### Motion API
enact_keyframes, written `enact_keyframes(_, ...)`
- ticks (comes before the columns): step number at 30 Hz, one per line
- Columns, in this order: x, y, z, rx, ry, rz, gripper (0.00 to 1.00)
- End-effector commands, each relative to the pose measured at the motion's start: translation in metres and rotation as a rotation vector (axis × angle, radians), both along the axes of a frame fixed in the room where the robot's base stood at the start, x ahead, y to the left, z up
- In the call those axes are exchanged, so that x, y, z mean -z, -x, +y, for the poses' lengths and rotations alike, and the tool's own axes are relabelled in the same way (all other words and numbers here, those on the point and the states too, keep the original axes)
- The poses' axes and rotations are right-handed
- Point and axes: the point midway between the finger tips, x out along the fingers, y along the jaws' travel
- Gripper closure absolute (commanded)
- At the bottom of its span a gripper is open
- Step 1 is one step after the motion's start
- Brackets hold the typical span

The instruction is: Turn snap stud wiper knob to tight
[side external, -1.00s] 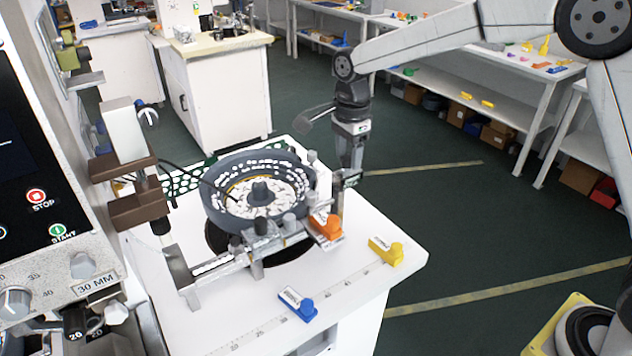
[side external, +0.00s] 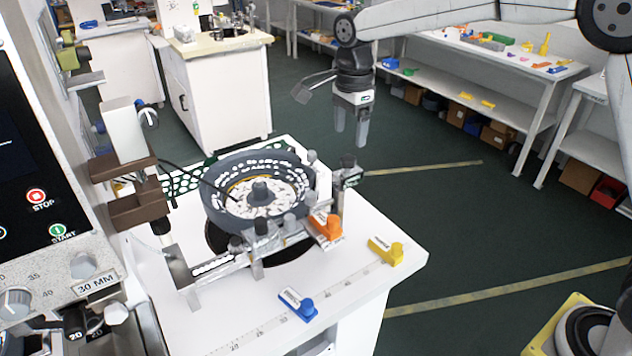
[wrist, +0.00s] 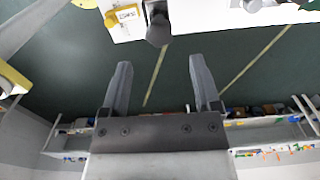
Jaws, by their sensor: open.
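My gripper (side external: 350,136) hangs pointing down, open and empty, above the far right corner of the white machine table. Its two fingers also show apart in the wrist view (wrist: 160,88). Just below it in the side view is a dark knob (side external: 348,160) on a small bracket at the right of the grey feeder bowl (side external: 214,207). A dark round knob (wrist: 158,30) stands near the table edge in the wrist view, ahead of the fingertips and apart from them. Several other small knobs sit around the bowl. I cannot read which is the wiper knob, or its setting.
Orange (side external: 327,225), yellow (side external: 386,250) and blue (side external: 298,304) labelled blocks are on the near and right side of the table (side external: 345,290). A control panel with dials (side external: 40,200) stands at left. Open floor lies to the right.

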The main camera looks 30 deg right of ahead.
Motion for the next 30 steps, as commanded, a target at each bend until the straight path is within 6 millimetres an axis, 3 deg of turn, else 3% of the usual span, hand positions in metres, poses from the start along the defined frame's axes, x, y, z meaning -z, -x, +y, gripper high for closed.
enact_keyframes(4,-0.015,0.0,0.0,0.0,0.0,-0.002,0.2)
enact_keyframes(11,-0.021,0.0,0.0,0.0,0.0,0.0,0.2)
enact_keyframes(23,-0.017,0.003,-0.002,-0.033,0.0,-0.003,0.2)
enact_keyframes(30,0.001,0.02,-0.013,-0.211,0.0,-0.028,0.2)
